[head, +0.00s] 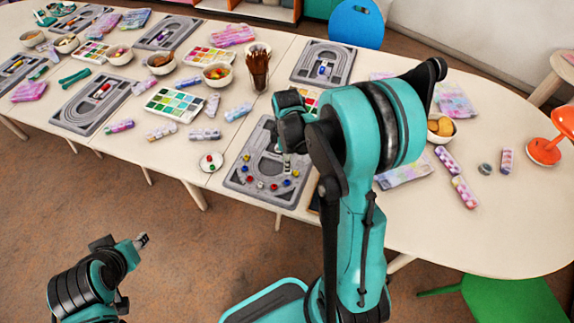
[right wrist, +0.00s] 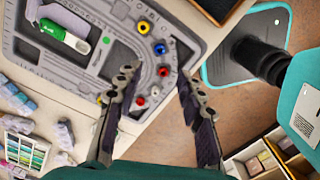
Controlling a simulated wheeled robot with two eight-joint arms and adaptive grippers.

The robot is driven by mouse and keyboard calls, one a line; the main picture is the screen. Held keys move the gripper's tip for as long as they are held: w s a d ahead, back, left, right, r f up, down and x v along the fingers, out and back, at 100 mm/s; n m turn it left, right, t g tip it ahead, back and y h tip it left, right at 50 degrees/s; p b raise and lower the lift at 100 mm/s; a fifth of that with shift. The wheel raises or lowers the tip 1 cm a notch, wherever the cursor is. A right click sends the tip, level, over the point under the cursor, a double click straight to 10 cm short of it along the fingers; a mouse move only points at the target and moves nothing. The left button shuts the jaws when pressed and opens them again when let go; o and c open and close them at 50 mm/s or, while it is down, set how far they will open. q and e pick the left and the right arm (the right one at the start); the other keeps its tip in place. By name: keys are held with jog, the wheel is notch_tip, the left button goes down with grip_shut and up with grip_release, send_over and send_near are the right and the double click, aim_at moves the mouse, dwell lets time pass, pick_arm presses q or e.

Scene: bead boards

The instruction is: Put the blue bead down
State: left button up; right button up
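The near grey bead board (head: 236,181) lies on the table by its front edge and also shows in the right wrist view (right wrist: 100,87). A blue bead (head: 287,183) sits in its curved groove between a yellow bead (right wrist: 143,27) and a red bead (right wrist: 163,71); the blue bead shows in the wrist view too (right wrist: 160,48). A white bead (right wrist: 155,90) and another red bead (right wrist: 140,101) follow along the groove. My right gripper (right wrist: 157,78) is above the board, fingers apart, with nothing between them. My left gripper (head: 142,240) is off the table's front; its finger gap is unclear.
A small white dish (head: 210,162) with beads stands left of the board. A paint palette (head: 174,104), a brush cup (head: 257,69) and a bowl (head: 441,128) are around it. Another board (head: 323,63) lies behind. An orange lamp (head: 545,151) stands far right.

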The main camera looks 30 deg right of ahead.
jog(key=s+a+r+m+t, duration=0.7)
jog(key=s+a+r+m, duration=0.3)
jog(key=r, duration=0.4)
jog(key=shift+s+a+r+m, duration=0.25)
jog(key=shift+s+m, duration=0.25)
jog(key=shift+m, duration=0.7)
jog(key=shift+f+b, duration=0.3)
jog(key=shift+f, duration=0.05)
